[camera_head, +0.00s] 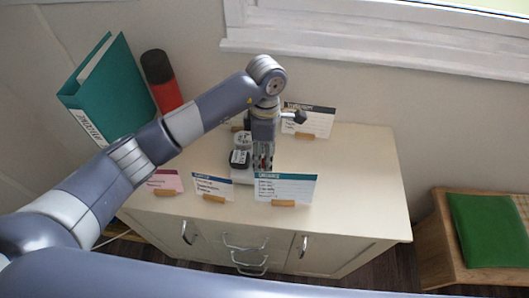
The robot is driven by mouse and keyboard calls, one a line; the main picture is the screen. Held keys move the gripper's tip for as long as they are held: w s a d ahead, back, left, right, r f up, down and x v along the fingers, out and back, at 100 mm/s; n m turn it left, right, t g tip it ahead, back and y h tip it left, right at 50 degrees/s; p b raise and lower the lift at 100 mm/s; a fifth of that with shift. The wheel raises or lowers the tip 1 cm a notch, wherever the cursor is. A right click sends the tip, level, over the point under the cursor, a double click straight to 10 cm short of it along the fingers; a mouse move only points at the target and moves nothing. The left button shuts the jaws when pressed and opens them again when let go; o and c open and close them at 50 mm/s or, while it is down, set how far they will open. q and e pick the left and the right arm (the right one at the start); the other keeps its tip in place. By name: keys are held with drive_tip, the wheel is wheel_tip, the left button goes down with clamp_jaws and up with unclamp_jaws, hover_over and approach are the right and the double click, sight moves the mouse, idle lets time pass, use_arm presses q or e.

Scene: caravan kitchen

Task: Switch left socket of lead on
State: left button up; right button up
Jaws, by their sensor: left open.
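The lead is a white socket block (239,177) on the cabinet top, with dark and white plugs (240,158) standing in it. My left gripper (263,168) points down over the right side of the block. It is open and hides that side of the block and any switches there. I cannot tell whether its fingers touch the block. My right gripper is not in view.
The cream cabinet top (360,180) is clear on the right. Small cards in wooden stands, including a white one (286,188), line its front edge, and another card (309,121) stands behind. A teal binder (112,85) and red bottle (166,95) stand back left.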

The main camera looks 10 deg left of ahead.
use_arm(q)
drive_tip(key=shift+f, duration=0.2)
drive_tip(key=shift+c, duration=0.2)
drive_tip(key=c, duration=1)
drive_tip(key=shift+f+t+b, duration=0.1)
drive_tip(key=shift+t+b, duration=0.2)
drive_tip(key=shift+b, duration=0.05)
drive_tip(key=shift+s+t+b, duration=0.15)
drive_tip(key=shift+t+b, duration=0.2)
drive_tip(key=shift+t, duration=0.05)
drive_tip(key=o, duration=1)
drive_tip(key=shift+o, duration=0.2)
